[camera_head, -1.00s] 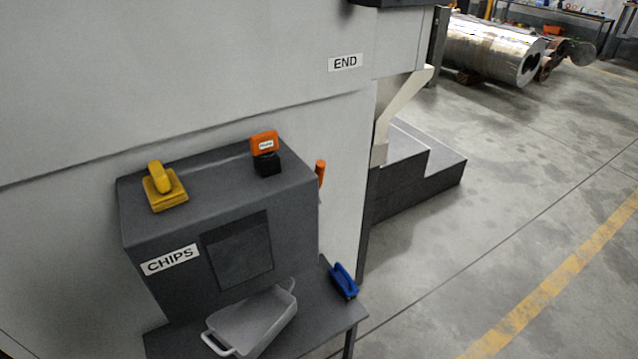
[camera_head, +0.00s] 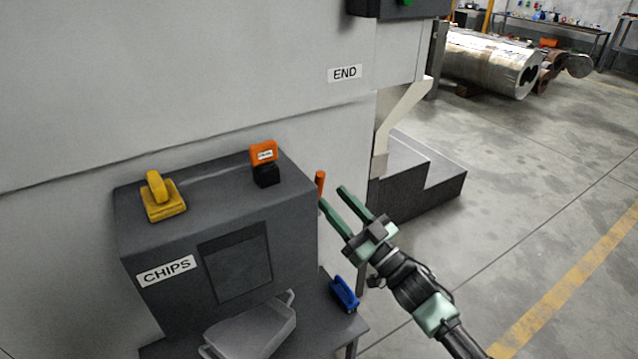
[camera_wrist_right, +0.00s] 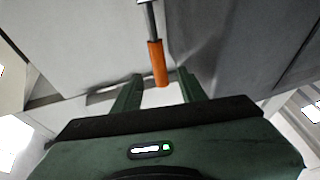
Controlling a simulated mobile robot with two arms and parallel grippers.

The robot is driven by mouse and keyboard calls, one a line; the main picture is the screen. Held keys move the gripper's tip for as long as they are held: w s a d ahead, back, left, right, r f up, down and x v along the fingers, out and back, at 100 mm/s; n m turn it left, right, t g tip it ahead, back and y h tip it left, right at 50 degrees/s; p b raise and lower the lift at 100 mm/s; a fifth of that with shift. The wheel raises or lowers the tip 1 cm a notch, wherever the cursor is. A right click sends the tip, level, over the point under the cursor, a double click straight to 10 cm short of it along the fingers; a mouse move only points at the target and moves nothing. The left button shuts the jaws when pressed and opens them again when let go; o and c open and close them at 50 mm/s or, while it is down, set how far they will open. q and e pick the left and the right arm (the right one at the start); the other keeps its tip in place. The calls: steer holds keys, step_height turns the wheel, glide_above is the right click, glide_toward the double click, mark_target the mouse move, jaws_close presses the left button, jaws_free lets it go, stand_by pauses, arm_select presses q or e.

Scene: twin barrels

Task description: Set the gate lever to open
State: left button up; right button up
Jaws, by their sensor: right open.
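The gate lever (camera_head: 320,183) shows as a short orange handle at the right side of the dark grey CHIPS box (camera_head: 215,215). In the right wrist view the orange handle (camera_wrist_right: 158,63) hangs from a grey metal rod, ahead of and between my fingers. My right gripper (camera_head: 332,196) is open, its two green fingers pointing up and left with the tips close to the handle. In the right wrist view my right gripper (camera_wrist_right: 158,88) is empty; I cannot tell whether a finger touches the handle. My left gripper is not in view.
A yellow block with a handle (camera_head: 162,197) and an orange-and-black labelled piece (camera_head: 264,163) sit on the box. A clear scoop-like tray (camera_head: 250,330) and a blue brush-like thing (camera_head: 344,293) lie on the shelf below. Dark steps (camera_head: 420,180) stand behind my gripper.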

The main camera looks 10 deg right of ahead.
mark_target(322, 187)
steer(key=x, duration=0.5)
steer(key=shift+w+a, duration=0.1)
steer(key=shift+w, duration=0.05)
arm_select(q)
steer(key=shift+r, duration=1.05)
arm_select(e)
steer(key=shift+w+a+r, duration=0.2)
steer(key=shift+w, duration=0.15)
jaws_close()
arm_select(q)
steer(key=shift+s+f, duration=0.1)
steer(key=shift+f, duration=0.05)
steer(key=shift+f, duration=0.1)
